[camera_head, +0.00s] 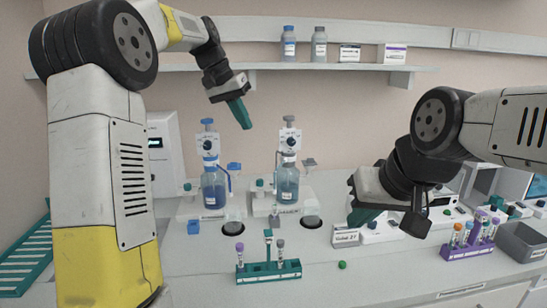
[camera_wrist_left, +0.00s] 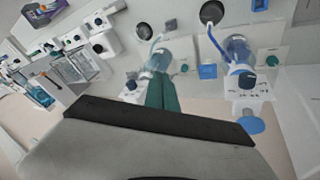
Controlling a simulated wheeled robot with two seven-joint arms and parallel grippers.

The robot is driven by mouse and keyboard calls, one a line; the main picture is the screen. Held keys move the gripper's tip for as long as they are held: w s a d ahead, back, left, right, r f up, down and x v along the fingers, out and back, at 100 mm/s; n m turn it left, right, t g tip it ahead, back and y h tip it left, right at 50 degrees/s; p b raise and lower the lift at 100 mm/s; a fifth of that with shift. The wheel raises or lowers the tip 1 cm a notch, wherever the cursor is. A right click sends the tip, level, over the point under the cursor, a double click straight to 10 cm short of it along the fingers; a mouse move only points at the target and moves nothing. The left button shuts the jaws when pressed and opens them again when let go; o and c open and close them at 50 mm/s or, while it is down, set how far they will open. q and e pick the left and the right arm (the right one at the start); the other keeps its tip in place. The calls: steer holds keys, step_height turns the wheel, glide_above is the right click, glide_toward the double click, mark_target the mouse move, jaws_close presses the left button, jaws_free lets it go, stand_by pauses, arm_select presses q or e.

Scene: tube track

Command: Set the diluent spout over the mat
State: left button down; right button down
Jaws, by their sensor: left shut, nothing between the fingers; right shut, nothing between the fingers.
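Two bottle-top dispensers stand on the bench in the head view. The left dispenser (camera_head: 213,190) has a blue cap and a blue spout block (camera_head: 234,168). The right dispenser (camera_head: 288,184) has a grey-blue cap and a grey spout block (camera_head: 309,163). Their labels are too small to read, so I cannot tell which is the diluent. A dark round mat (camera_head: 234,228) lies before the left one, another mat (camera_head: 311,222) before the right. My left gripper (camera_head: 241,115) is shut and empty, above and between the dispensers. My right gripper (camera_head: 362,216) is shut and empty, right of the mats.
A green tube rack (camera_head: 268,272) stands in front, with a small green cap (camera_head: 342,265) beside it. A purple rack (camera_head: 468,248) and a grey bin (camera_head: 522,242) are at right. A shelf (camera_head: 340,68) with bottles and boxes crosses the wall above.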

arm_select(q)
steer(key=shift+m+g+h, duration=0.3)
steer(key=w, duration=0.1)
steer(key=w+f, duration=0.1)
steer(key=w, duration=0.1)
steer(key=w+f, duration=0.1)
steer(key=w, duration=0.1)
steer(key=shift+d, duration=0.2)
steer(key=s+d+x, duration=0.2)
steer(key=x, duration=1.1)
steer(key=shift+r, duration=0.25)
steer(key=shift+s+d, duration=0.15)
